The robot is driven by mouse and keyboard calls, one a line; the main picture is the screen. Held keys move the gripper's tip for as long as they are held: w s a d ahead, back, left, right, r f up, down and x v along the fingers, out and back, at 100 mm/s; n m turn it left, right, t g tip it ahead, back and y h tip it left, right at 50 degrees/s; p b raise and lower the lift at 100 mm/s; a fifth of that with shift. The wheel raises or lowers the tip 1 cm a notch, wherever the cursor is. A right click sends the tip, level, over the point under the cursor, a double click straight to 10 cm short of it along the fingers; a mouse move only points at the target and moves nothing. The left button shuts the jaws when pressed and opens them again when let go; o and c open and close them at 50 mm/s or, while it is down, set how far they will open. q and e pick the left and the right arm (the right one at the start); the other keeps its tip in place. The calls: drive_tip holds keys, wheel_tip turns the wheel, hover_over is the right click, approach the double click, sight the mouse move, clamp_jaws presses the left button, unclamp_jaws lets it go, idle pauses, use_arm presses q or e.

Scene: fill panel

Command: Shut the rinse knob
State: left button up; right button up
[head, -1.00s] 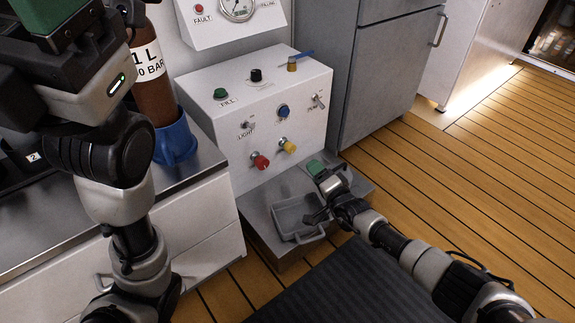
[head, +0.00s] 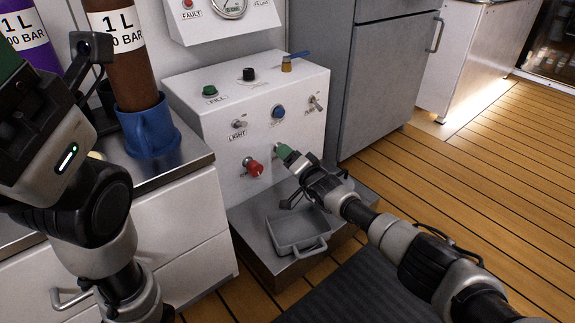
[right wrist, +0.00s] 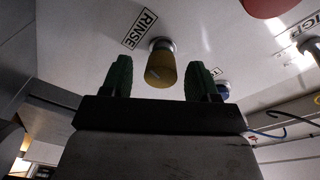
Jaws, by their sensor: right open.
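The rinse knob (right wrist: 161,66) is a yellow cylinder on a short metal stem, next to the RINSE label in the right wrist view. My right gripper (right wrist: 159,75) is open, with one green finger on each side of the knob and visible gaps between. In the head view my right gripper (head: 285,153) is at the front of the white panel (head: 225,130), right of the red knob (head: 253,167), and hides the yellow knob. My left gripper (head: 8,60) is only partly in view at the left edge; its fingertips are cut off.
A grey tray (head: 297,233) with a handle sits on the metal step below the panel. A blue knob (head: 278,112) and a toggle switch (head: 316,103) are above my right gripper. A blue mug (head: 150,131) holds a brown bottle on the left counter.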

drive_tip(key=shift+w+a, duration=0.25)
drive_tip(key=shift+w, duration=0.15)
drive_tip(key=shift+c, duration=0.2)
drive_tip(key=c, duration=0.9)
